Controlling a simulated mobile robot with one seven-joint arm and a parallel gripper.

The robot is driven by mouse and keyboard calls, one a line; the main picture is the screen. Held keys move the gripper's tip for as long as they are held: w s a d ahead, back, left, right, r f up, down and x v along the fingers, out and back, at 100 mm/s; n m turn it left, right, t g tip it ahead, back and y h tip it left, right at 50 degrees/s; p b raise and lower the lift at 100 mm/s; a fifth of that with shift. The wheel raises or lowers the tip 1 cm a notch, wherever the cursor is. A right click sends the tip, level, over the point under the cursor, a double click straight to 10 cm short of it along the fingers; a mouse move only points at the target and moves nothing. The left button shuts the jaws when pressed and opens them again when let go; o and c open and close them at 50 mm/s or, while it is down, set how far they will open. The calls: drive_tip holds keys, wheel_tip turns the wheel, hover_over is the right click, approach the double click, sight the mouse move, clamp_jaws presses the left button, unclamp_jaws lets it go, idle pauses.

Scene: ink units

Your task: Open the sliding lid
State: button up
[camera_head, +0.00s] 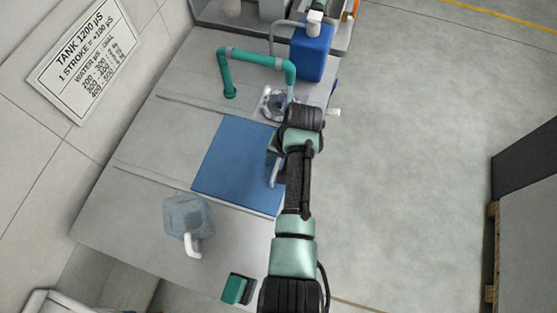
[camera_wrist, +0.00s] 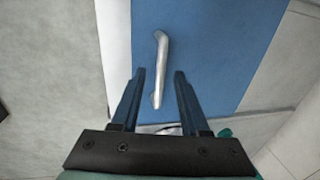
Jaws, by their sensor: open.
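The sliding lid (camera_head: 232,165) is a flat blue panel on the grey counter, left of my arm. It also fills the upper middle of the wrist view (camera_wrist: 215,40). Its pale grey bar handle (camera_head: 275,174) is near its right edge, partly behind my arm. In the wrist view the handle (camera_wrist: 160,60) runs nearly upright in the picture. My gripper (camera_wrist: 160,73) is open, with its two blue fingers on either side of the handle's lower part in that view. I cannot tell how far the fingertips are above the lid, or whether they touch the handle.
A teal bent pipe (camera_head: 258,59) and a blue canister (camera_head: 312,52) stand beyond the lid. A grey-blue jug (camera_head: 187,215) with a white handle is on the counter nearer the bottom. A wall sign (camera_head: 85,58) hangs at left. The floor (camera_head: 410,130) at right is clear.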

clamp_jaws()
idle(0.3)
idle(1.2)
